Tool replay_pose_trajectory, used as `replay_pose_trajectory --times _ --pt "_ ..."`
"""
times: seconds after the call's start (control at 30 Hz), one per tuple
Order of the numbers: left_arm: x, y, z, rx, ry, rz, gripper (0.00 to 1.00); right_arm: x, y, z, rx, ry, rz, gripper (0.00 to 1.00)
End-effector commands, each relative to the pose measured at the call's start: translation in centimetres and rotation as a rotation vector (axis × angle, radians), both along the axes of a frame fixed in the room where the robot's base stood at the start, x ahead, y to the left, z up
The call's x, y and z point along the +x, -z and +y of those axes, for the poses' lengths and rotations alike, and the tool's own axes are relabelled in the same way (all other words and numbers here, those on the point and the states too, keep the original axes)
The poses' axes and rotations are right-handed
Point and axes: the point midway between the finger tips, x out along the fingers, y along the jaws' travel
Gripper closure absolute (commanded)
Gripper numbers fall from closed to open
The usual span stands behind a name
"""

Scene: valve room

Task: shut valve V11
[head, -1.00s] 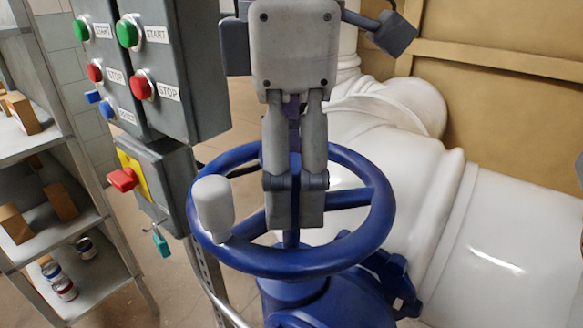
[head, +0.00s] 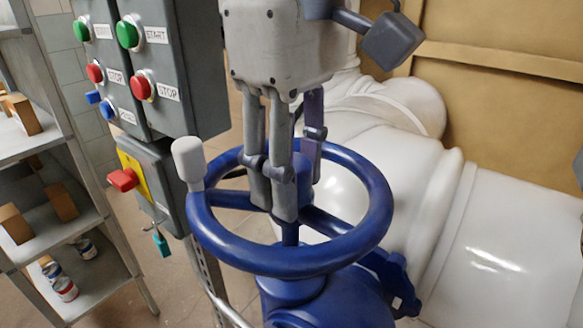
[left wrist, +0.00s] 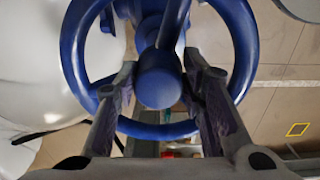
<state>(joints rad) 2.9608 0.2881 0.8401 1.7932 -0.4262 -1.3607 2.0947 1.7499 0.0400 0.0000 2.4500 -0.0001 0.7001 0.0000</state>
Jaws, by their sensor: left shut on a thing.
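A blue handwheel (head: 290,262) sits on a blue valve body (head: 325,305) in the middle of the head view. A light grey knob (head: 188,158) stands upright on its rim at the left. My left gripper (head: 290,185) comes down from above, inside the rim, and is shut on the wheel's hub. In the left wrist view the round blue hub (left wrist: 160,82) lies between the two fingers, with the rim around them. I see no label naming the valve. My right gripper is not in view.
Grey control boxes (head: 190,70) with START and STOP buttons stand close left of the wheel. A red switch on yellow (head: 125,179) sits below them. White pipes (head: 510,240) fill the right. A shelf (head: 60,225) with boxes and cans stands far left.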

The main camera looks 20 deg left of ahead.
Motion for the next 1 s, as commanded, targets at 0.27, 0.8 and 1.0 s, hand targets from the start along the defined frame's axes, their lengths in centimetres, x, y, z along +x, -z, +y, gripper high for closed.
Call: replay_pose_trajectory --times 0.27,0.8,1.0 --pt "0.02 1.17 0.39 0.015 0.56 0.033 0.95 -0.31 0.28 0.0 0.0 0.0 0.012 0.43" --pt "0.12 1.27 0.28 0.004 1.413 0.03 0.96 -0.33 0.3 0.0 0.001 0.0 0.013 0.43" --pt "0.13 1.27 0.22 -0.001 1.854 0.025 0.96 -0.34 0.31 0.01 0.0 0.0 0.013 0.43"
